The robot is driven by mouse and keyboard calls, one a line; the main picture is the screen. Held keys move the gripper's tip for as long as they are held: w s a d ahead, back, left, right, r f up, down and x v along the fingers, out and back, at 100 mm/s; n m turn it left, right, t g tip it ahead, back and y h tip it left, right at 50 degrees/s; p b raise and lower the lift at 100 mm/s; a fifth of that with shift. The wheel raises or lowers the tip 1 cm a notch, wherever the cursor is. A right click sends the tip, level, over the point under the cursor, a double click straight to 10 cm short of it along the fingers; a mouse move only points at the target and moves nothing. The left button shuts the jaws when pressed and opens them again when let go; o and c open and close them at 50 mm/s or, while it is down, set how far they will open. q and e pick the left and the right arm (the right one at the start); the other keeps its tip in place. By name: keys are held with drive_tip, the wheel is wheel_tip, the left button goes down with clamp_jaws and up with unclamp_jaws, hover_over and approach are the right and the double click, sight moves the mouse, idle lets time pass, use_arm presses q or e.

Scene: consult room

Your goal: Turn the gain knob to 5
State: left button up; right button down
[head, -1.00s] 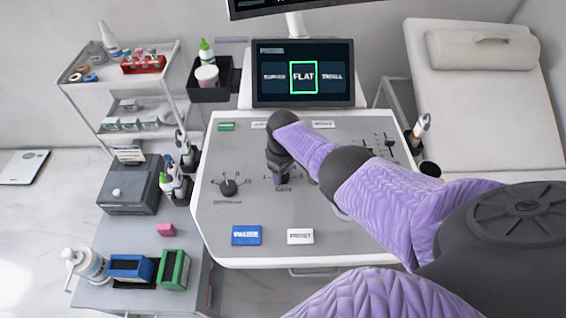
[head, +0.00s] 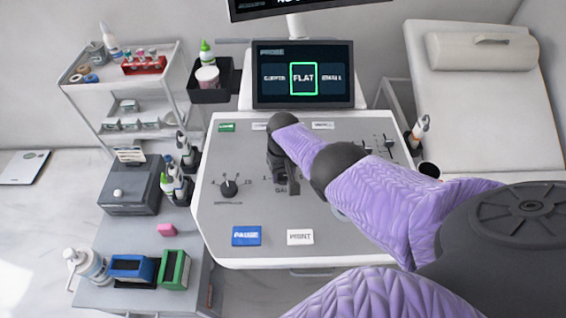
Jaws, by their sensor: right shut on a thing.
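The grey control panel (head: 230,135) slopes up in front of me. My right arm comes in from the right, and my right gripper (head: 284,184) points down at the gain knob's place in the panel's middle. It is shut on the knob, which the dark fingers and wrist hide almost wholly. Part of the gain label (head: 281,191) and a few scale marks show beside the fingers. The knob's pointer and setting cannot be read. My left gripper is out of view.
Another black knob (head: 229,188) with a scale is left of the gripper. A blue pause button (head: 246,236) and a white print button (head: 300,237) are near the front edge. Sliders (head: 378,145) are at right. The screen (head: 303,74) behind has FLAT outlined in green.

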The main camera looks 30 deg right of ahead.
sight(283, 176)
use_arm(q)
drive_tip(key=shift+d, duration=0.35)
use_arm(e)
drive_tip(key=shift+c, duration=1.1)
unclamp_jaws()
drive_tip(key=shift+r, duration=0.1)
use_arm(q)
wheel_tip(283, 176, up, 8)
drive_tip(key=p, duration=0.7)
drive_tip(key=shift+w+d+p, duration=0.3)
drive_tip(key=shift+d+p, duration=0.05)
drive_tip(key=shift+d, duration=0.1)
use_arm(e)
wheel_tip(283, 176, up, 10)
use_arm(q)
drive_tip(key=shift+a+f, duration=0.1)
